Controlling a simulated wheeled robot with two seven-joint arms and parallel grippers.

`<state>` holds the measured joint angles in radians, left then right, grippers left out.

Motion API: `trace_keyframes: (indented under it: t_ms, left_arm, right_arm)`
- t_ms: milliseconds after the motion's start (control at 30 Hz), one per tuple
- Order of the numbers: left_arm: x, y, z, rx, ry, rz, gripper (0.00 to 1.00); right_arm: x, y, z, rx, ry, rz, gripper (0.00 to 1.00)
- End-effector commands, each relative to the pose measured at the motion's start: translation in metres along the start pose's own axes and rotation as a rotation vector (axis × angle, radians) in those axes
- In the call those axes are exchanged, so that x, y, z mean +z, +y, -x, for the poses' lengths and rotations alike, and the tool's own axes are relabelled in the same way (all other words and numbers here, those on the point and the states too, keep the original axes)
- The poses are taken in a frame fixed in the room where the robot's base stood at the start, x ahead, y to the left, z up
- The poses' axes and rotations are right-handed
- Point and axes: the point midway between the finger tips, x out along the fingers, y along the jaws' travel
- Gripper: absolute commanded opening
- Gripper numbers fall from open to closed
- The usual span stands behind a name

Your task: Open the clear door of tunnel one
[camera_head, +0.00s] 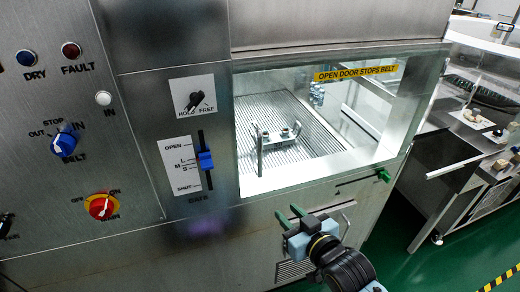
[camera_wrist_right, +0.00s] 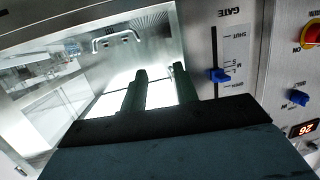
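The clear door (camera_head: 330,110) is a large see-through panel in the steel front, with a yellow "OPEN DOOR STOPS BELT" label (camera_head: 355,72) along its top. It looks closed. A metal bar handle with two mounts (camera_head: 276,136) shows at the panel, with the ribbed belt seen behind it. The handle also shows in the right wrist view (camera_wrist_right: 117,40). My right gripper (camera_head: 290,215) is below the door's lower edge, apart from the handle. Its two green fingers are apart and nothing shows between them (camera_wrist_right: 160,82). My left gripper is not in view.
Left of the door is a gate slider with a blue knob (camera_head: 205,160), below a black hold/free knob (camera_head: 195,100). A blue belt knob (camera_head: 64,143) and red-yellow switch (camera_head: 101,207) are farther left. A green piece (camera_head: 383,174) sits at the frame's lower right. Green floor is right.

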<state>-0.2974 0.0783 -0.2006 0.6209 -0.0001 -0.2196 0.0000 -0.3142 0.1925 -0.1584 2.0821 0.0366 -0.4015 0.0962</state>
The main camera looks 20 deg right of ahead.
Motion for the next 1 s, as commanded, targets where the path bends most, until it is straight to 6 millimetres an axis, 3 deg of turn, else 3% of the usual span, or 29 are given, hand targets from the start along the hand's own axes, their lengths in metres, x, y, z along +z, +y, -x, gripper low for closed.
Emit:
trace_keyframes:
  t_ms: [33, 100, 233, 333, 467, 1000]
  left_arm:
    - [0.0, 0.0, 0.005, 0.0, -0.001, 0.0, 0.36]
    - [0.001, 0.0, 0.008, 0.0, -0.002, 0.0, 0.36]
    - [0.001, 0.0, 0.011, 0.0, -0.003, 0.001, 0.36]
    - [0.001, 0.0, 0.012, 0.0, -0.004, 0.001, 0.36]
    - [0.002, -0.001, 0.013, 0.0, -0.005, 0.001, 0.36]
    - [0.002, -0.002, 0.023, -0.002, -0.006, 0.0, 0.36]
  right_arm:
    - [-0.037, -0.003, 0.01, -0.009, 0.062, 0.001, 0.3]
    - [-0.073, -0.006, 0.021, -0.018, 0.127, 0.001, 0.3]
    - [-0.114, -0.011, 0.037, -0.031, 0.205, 0.001, 0.3]
    - [-0.127, -0.012, 0.042, -0.035, 0.23, 0.002, 0.3]
    - [-0.132, -0.012, 0.034, -0.035, 0.236, 0.001, 0.3]
    - [-0.155, -0.017, -0.063, -0.036, 0.236, 0.001, 0.3]
